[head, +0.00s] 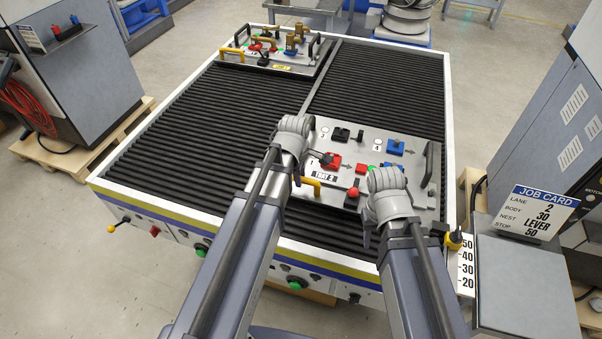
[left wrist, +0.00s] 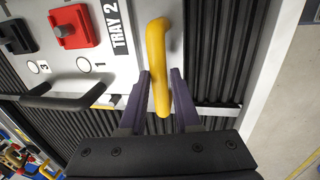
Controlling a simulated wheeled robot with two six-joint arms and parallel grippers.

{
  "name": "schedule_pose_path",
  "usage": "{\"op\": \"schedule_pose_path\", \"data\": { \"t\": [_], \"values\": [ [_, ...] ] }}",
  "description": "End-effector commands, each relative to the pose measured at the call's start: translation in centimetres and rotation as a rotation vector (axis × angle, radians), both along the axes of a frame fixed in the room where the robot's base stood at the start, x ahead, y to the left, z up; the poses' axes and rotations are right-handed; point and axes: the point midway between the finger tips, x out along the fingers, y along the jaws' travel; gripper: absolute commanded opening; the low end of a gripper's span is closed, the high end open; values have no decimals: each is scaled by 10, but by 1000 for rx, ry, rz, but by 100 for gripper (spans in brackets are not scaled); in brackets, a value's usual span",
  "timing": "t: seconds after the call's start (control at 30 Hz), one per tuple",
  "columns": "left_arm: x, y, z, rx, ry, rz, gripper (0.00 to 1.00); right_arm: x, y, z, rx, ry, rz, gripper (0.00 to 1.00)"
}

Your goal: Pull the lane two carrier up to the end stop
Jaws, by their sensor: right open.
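The carrier, a grey plate (head: 318,131) marked TRAY 2, lies at the near right of the ribbed table. It has a yellow handle (head: 310,187) at its left and a dark handle (head: 429,165) at its right. I cannot make out the end stop.
Red, blue and black blocks sit on the carrier, with arrows and numbered circles. Another loaded tray (head: 300,70) lies at the far left, beyond a divider strip (head: 322,80). A number scale (head: 466,265) and a job card (head: 537,205) reading lane 2, stop 50 stand at the right.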

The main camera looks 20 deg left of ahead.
Motion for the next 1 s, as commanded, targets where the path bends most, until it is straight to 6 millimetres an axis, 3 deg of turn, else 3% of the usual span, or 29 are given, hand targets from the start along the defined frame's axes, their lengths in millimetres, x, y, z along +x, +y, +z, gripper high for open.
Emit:
{"op": "schedule_pose_path", "data": {
  "t": [0.03,0.2,0.63,1.0],
  "values": [
    [0,0,0,0,0,0,37,0,0,0,0,0,0,42],
    [1,0,0,0,-2,0,56,0,0,0,0,0,0,42],
    [0,0,6,0,-4,0,57,0,0,6,0,0,0,42],
    [-8,0,48,0,-3,0,57,0,0,48,0,0,1,42]
  ]
}}
